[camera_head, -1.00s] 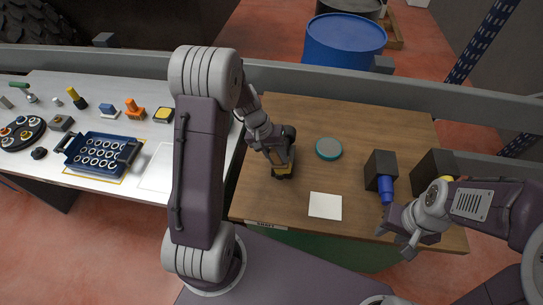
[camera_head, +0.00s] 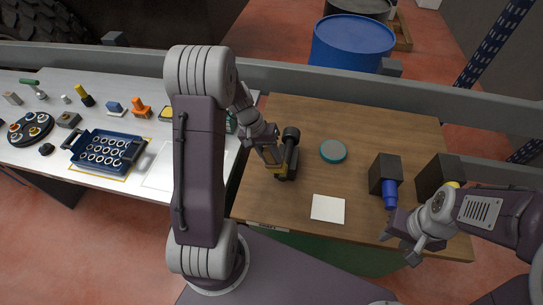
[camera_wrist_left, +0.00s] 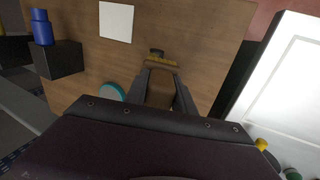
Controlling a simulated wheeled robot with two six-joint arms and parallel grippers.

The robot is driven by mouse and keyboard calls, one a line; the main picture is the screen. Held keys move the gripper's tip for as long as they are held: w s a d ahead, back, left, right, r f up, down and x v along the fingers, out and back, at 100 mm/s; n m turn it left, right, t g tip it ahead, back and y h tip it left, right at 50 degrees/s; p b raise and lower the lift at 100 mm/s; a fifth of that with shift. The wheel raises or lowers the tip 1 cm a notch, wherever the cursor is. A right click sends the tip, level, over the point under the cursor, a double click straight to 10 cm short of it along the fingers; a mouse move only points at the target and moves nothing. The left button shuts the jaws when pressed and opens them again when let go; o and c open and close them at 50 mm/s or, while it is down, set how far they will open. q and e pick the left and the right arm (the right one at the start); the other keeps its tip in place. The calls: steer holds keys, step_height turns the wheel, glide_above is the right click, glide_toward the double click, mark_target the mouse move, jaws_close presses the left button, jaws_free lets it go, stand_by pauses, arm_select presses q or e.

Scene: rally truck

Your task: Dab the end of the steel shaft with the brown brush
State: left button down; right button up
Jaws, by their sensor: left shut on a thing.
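My left gripper (camera_head: 276,166) is low over the wooden table. I cannot make out a steel shaft for certain. My right gripper (camera_head: 404,247) is open and appears empty at the table's front right.
A teal-topped round tin (camera_head: 333,151) and a white square (camera_head: 328,208) lie on the wooden table (camera_head: 375,125). Black blocks, one with a blue cylinder (camera_head: 390,194), stand at right. The white table at left holds a blue tray (camera_head: 82,155) and several small parts.

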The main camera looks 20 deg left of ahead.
arm_select(q)
step_height(320, 180, up, 6)
steer(key=p, duration=0.4)
steer(key=shift+a+f, duration=0.1)
steer(key=shift+f, duration=0.1)
steer(key=shift+r, duration=0.35)
step_height(320, 180, up, 2)
steer(key=shift+r+p, duration=0.25)
steer(key=shift+p, duration=0.95)
steer(key=shift+f, duration=0.1)
